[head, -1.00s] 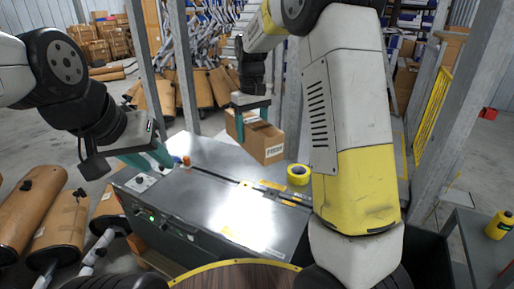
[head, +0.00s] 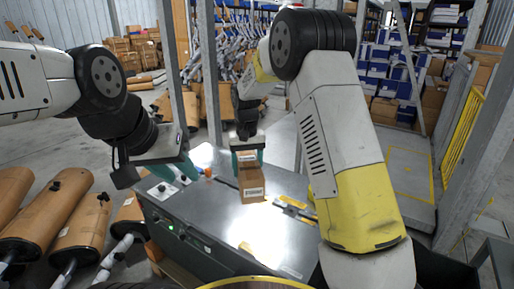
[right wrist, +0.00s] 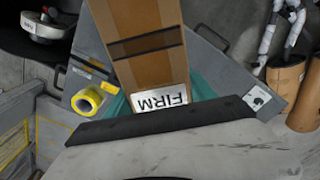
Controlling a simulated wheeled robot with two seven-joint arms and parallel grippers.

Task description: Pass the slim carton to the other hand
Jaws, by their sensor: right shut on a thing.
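The slim carton (head: 252,184) is brown cardboard with a white label and hangs over the grey metal bench in the head view. My right gripper (head: 248,158) is shut on its upper part, with a teal finger on each side. In the right wrist view the carton (right wrist: 150,55) extends away from the gripper (right wrist: 165,105), showing a dark band and a label reading FIRM, upside down. My left gripper (head: 178,170) is left of the carton, apart from it, with teal fingers spread and nothing seen between them.
The metal bench (head: 205,215) lies below, with small coloured items near its back left edge. A yellow tape roll (right wrist: 88,100) lies on it in the right wrist view. Grey posts rise behind the bench.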

